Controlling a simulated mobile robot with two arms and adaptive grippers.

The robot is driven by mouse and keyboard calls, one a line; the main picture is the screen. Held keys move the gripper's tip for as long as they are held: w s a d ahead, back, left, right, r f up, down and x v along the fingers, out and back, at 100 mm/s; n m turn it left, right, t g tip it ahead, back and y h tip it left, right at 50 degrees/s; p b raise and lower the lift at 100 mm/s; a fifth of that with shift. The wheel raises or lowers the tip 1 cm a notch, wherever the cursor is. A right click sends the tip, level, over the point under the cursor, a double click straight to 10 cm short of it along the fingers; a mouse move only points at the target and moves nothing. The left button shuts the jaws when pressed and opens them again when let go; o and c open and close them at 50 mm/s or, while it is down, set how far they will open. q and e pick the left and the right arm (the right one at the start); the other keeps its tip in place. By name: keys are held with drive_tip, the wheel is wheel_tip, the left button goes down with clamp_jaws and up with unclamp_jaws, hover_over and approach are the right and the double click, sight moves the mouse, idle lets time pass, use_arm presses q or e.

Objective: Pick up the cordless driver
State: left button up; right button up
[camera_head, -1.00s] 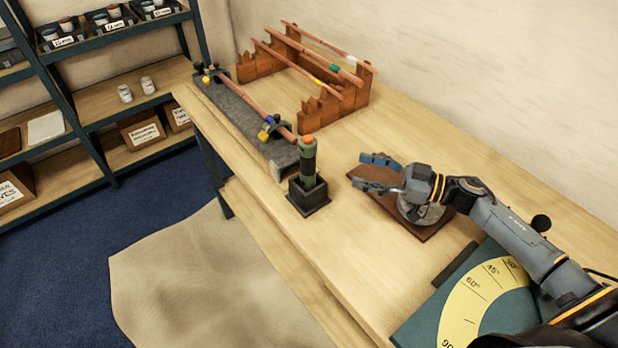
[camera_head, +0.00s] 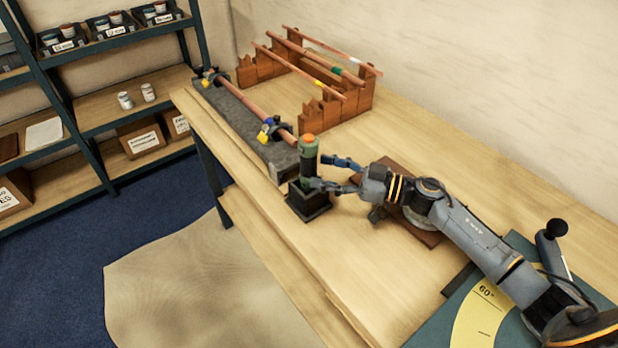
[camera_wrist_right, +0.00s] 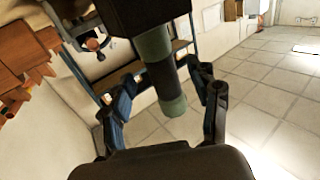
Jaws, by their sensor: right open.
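The cordless driver (camera_head: 308,158) is a green and black upright cylinder with an orange top. It stands in a dark square holder (camera_head: 309,203) near the table's front edge. My right gripper (camera_head: 324,173) is open, with its fingers reaching the driver from the right, one finger behind and one near its front. In the right wrist view the driver (camera_wrist_right: 162,75) lies between the two spread fingers (camera_wrist_right: 165,110). I cannot tell whether either finger touches it. My left gripper is not in view.
A grey block (camera_head: 240,122) with a clamped copper pipe lies just behind the holder. Wooden racks (camera_head: 345,100) with copper pipes stand at the back. A brown board (camera_head: 425,236) lies under my right arm. A green angle plate (camera_head: 440,322) is at the front right.

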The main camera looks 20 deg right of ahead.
sight(309, 136)
drive_tip(key=x, duration=0.1)
drive_tip(key=b+x, duration=0.1)
drive_tip(key=x, duration=0.2)
drive_tip(key=shift+w+a+f, duration=0.1)
drive_tip(key=shift+a+f, duration=0.05)
drive_tip(key=shift+f, duration=0.15)
drive_tip(key=shift+r, duration=0.1)
drive_tip(key=shift+c, duration=0.9)
drive_tip(key=c, duration=1.1)
wheel_tip(309, 136, up, 11)
drive_tip(key=shift+r+p, duration=0.1)
drive_tip(key=shift+p, duration=0.8)
clamp_jaws()
wheel_tip(309, 136, up, 8)
drive_tip(key=p, duration=1)
